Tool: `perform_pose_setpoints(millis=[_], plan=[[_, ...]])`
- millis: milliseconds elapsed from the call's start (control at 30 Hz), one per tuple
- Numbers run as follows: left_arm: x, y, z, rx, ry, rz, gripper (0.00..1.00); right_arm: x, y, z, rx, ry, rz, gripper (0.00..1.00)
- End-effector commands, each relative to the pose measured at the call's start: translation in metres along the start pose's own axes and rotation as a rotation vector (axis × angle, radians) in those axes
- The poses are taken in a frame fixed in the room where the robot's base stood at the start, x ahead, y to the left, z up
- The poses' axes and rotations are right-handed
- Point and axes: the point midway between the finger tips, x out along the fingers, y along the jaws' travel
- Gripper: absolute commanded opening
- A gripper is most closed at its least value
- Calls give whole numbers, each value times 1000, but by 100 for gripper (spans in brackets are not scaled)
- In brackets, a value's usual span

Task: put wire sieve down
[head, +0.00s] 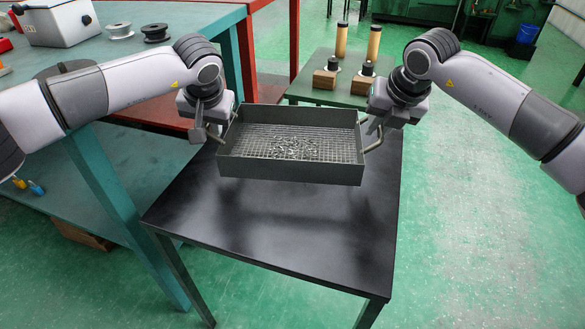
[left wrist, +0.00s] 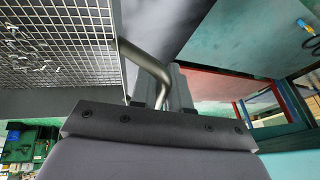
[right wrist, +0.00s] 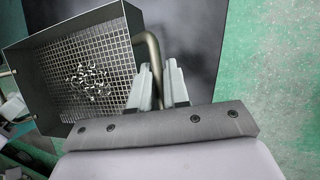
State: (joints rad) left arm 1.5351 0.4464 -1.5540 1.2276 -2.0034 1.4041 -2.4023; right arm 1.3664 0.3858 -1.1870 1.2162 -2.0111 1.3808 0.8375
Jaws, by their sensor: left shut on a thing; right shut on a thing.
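The wire sieve (head: 292,168) is a grey rectangular tray with a mesh floor and a handle at each end. Small metal parts (head: 296,148) lie on its mesh. It is held level, and a shadow shows on the black table (head: 270,224) below, so it appears to be above the top. My left gripper (head: 203,132) is shut on the left handle (left wrist: 150,65). My right gripper (head: 373,130) is shut on the right handle (right wrist: 153,60). The sieve also shows in the left wrist view (left wrist: 60,102) and in the right wrist view (right wrist: 70,32).
A green table (head: 335,97) behind holds wooden blocks and cylinders (head: 374,44). A teal workbench (head: 150,18) at the upper left carries a grey box (head: 58,22) and spools. The front of the black table is clear.

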Motion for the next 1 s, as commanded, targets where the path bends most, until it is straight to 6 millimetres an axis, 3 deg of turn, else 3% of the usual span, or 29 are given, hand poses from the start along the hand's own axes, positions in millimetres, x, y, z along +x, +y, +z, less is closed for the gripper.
perform_pose_setpoints(millis=[367,1000], plan=[[4,1,1,-1,4,1,0,4,0,-1,-1,-3,3,0],[28,6,10,-1,4,1,0,28,-5,-11,-1,-3,3,0]])
